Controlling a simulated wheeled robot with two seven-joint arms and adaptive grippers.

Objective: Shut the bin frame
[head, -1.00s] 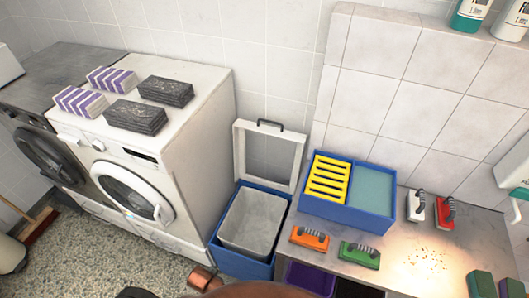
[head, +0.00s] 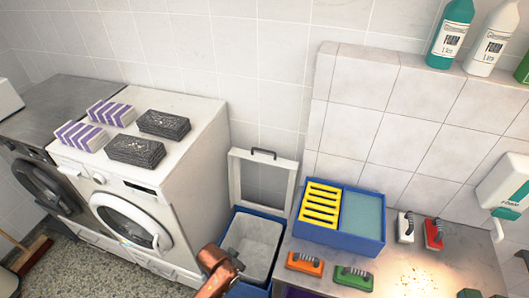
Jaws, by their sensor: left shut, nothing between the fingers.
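The bin frame (head: 234,178) is a white rectangular frame with a dark handle on its top bar and a grey see-through middle. It stands raised, nearly upright, at the back of the blue bin (head: 230,291). A light grey liner (head: 262,229) sits inside the bin, its top open. My left gripper (head: 239,265) is shut and empty at the bin's front left, below the raised frame and apart from it. It covers part of the bin's front left corner. My right gripper is not in view.
A white washing machine (head: 195,150) stands close left of the bin, with folded towels on top. A metal counter (head: 400,272) is to the right, holding a blue tray (head: 340,241) and several handled brushes. A tiled wall is behind.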

